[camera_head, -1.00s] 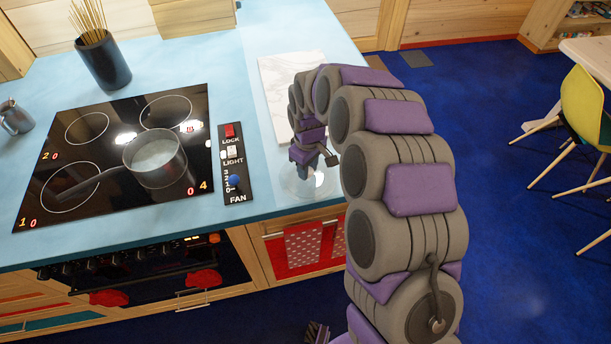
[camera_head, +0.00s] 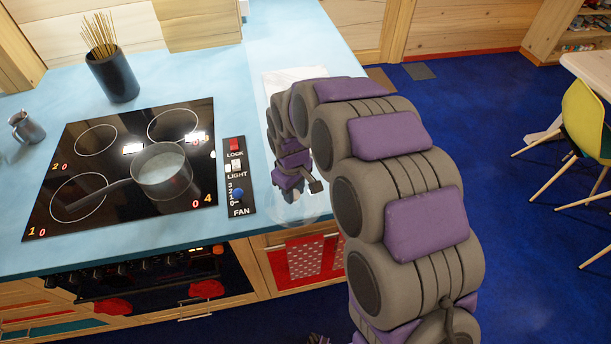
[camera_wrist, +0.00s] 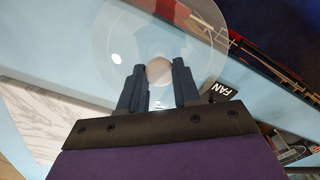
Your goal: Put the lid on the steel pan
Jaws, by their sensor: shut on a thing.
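The steel pan (camera_head: 162,178) stands upright and uncovered on the cooktop's front right ring, its dark handle (camera_head: 95,198) pointing left. My gripper (camera_head: 290,190) is right of the cooktop, over the counter's front edge. In the wrist view my gripper (camera_wrist: 158,88) has its two dark fingers on either side of a round pale knob (camera_wrist: 159,70). The clear glass lid (camera_wrist: 115,45) spreads around that knob.
The black cooktop (camera_head: 75,165) has a control strip (camera_head: 238,178) on its right. A dark utensil holder (camera_head: 113,76) stands behind it and a metal jug (camera_head: 26,127) at the left. A white marble board (camera_head: 290,78) lies behind my arm. A yellow chair (camera_head: 590,115) is at the right.

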